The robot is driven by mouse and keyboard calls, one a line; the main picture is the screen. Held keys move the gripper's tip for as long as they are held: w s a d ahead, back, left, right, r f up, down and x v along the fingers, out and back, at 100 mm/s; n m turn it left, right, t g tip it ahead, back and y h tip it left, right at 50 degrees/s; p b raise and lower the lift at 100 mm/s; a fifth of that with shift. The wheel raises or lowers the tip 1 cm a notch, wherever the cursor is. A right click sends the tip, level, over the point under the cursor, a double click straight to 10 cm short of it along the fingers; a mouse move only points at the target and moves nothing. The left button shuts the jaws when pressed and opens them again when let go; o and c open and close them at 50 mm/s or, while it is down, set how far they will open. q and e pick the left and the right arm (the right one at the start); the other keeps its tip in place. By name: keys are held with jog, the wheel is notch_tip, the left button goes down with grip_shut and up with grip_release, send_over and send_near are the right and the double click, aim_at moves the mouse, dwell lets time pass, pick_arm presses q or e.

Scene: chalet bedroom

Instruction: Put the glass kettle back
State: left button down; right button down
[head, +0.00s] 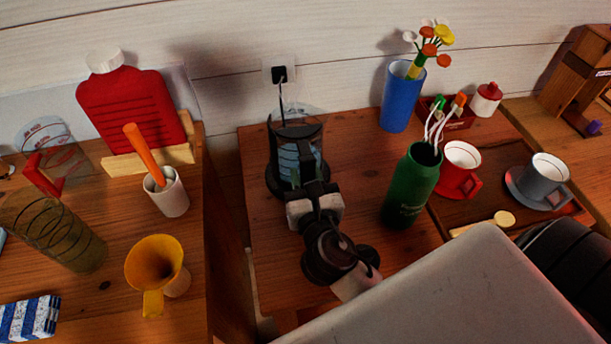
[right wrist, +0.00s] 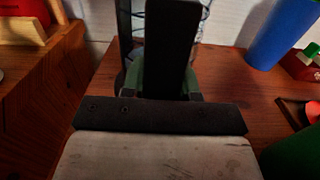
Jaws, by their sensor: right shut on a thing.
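The glass kettle (head: 289,160), clear with dark parts, stands upright on the middle table near the wall. A dark round base shows at its foot; whether the kettle is fully seated on it is hard to tell. My right gripper (head: 309,188) reaches it from the front and is shut on its black handle. In the right wrist view the handle (right wrist: 171,45) stands between the green pads of my right gripper (right wrist: 166,82), with the glass body partly hidden behind. My left gripper is not in view.
A green bottle (head: 412,187) and a blue vase (head: 398,98) stand right of the kettle. Cups on a tray are farther right. A wall socket (head: 280,74) with a plug is behind. A gap separates the left table, with its yellow funnel (head: 155,262).

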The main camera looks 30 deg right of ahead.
jog(key=c, duration=0.8)
grip_release()
jog(key=shift+f, duration=0.1)
jog(key=shift+c, duration=0.2)
jog(key=shift+r, duration=0.2)
jog(key=b+v, duration=0.2)
jog(key=v, duration=0.9)
jog(key=shift+s+f, duration=0.15)
jog(key=shift+s, duration=0.4)
